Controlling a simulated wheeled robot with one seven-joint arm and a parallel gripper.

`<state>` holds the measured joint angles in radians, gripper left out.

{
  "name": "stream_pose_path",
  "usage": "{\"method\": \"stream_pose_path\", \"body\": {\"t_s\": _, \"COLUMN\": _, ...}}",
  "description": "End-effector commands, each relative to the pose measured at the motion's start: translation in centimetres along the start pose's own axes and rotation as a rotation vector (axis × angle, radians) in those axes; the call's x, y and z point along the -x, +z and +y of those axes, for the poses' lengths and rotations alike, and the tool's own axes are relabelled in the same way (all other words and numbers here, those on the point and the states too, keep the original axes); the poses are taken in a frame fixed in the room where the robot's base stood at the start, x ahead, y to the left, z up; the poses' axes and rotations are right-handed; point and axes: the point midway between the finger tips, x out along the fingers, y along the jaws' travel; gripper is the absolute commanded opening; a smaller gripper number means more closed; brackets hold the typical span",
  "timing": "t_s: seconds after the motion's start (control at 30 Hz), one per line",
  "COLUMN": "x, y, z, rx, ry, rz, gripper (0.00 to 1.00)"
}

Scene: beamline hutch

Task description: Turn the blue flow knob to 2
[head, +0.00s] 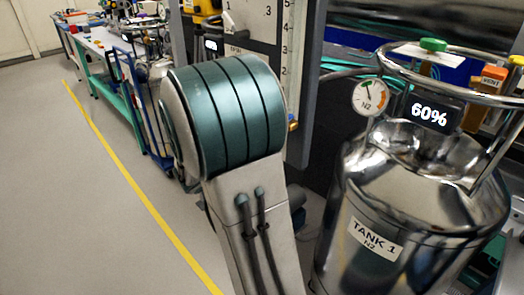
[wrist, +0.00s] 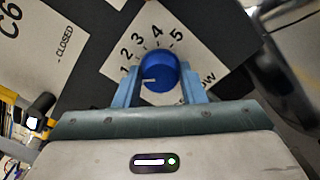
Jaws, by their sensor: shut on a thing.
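The blue flow knob (wrist: 158,72) sits on a white dial plate (wrist: 148,28) numbered 1 to 5 in the wrist view. Its white pointer line points left, about at the 1. My gripper (wrist: 160,84) has its two light blue fingers on either side of the knob and is shut on it. In the head view my arm covers the knob and the gripper; only part of the white panel (head: 262,12) shows above the arm.
A shiny tank labelled TANK 1 N2 (head: 375,238) stands close at the right, with a round gauge (head: 370,97) and a 60% display (head: 430,113). A scale strip (head: 290,60) stands beside the panel. Open floor (head: 90,200) lies at the left.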

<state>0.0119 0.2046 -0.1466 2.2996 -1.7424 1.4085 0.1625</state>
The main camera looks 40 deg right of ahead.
Motion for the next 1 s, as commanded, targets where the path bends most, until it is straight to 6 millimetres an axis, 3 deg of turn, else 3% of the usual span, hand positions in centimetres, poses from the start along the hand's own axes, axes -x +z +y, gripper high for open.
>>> {"method": "stream_pose_path", "body": {"t_s": 0.5, "x": 0.02, "y": -0.41, "z": -0.58, "rx": -0.406, "ry": -0.001, "rz": -0.001, "gripper": 0.14}}
{"method": "stream_pose_path", "body": {"t_s": 1.0, "x": 0.03, "y": -0.10, "z": -0.23, "rx": -0.524, "ry": -0.001, "rz": 0.001, "gripper": 0.14}}
